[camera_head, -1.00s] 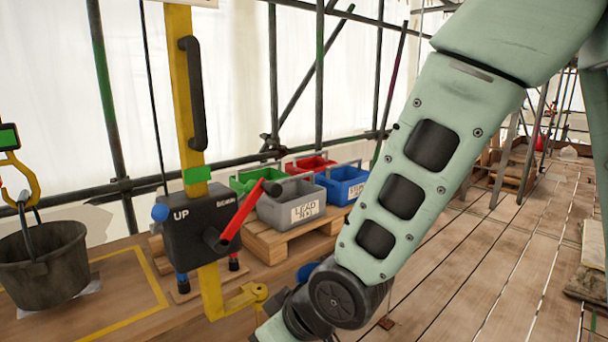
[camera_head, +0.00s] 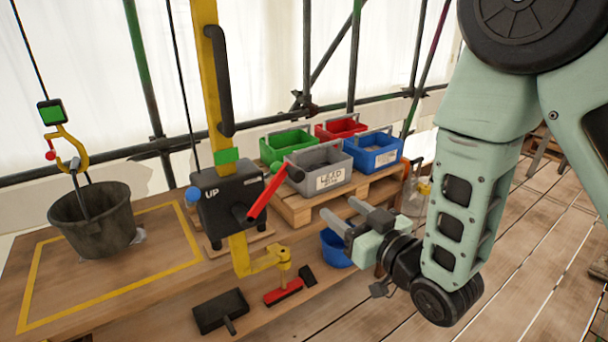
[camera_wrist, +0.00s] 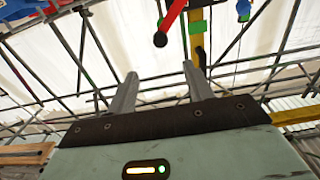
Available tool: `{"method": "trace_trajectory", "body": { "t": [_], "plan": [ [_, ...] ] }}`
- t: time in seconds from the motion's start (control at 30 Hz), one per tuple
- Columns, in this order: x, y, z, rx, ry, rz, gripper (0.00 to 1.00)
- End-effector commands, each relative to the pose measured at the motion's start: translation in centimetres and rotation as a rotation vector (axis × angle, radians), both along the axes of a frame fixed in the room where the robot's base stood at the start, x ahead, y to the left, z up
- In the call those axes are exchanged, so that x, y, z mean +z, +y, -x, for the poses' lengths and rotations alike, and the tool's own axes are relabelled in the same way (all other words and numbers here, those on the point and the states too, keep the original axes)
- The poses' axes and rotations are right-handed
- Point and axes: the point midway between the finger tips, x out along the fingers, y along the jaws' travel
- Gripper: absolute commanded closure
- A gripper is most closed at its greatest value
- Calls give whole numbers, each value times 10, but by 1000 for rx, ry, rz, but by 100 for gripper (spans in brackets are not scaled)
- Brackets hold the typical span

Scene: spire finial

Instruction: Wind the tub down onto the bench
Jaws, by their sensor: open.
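The tub, a dark bucket (camera_head: 92,222), hangs by its handle from a yellow hook (camera_head: 72,148) over the bench (camera_head: 62,262) at the left; I cannot tell whether its base touches the wood. The black winch box (camera_head: 228,195), marked UP, sits on a yellow post. Its red crank (camera_head: 266,196) slants up and right to a dark grip (camera_head: 293,171). My gripper (camera_head: 340,208) is open and empty, right of the crank and apart from it. In the wrist view the crank (camera_wrist: 172,14) shows ahead of my open fingers (camera_wrist: 160,78).
A yellow outline (camera_head: 112,285) marks the bench under the tub. Grey (camera_head: 322,168), green, red and blue (camera_head: 374,150) crates stand on a pallet behind my gripper. A blue bucket (camera_head: 335,248), red brush (camera_head: 284,291) and black dustpan (camera_head: 221,312) lie below. Scaffold poles stand behind.

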Motion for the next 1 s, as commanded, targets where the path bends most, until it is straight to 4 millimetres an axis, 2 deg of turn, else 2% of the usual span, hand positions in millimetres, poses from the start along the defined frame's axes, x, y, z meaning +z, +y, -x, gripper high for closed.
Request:
{"method": "trace_trajectory", "body": {
  "t": [0.17,0.23,0.37,0.8,1.0],
  "plan": [
    [-4,11,-15,0,-4,-3,48],
    [3,17,-24,0,-1,1,48],
    [4,29,-42,1,-1,1,48],
    [4,77,-113,0,1,1,48],
    [2,89,-131,0,2,1,48]
  ]
}}
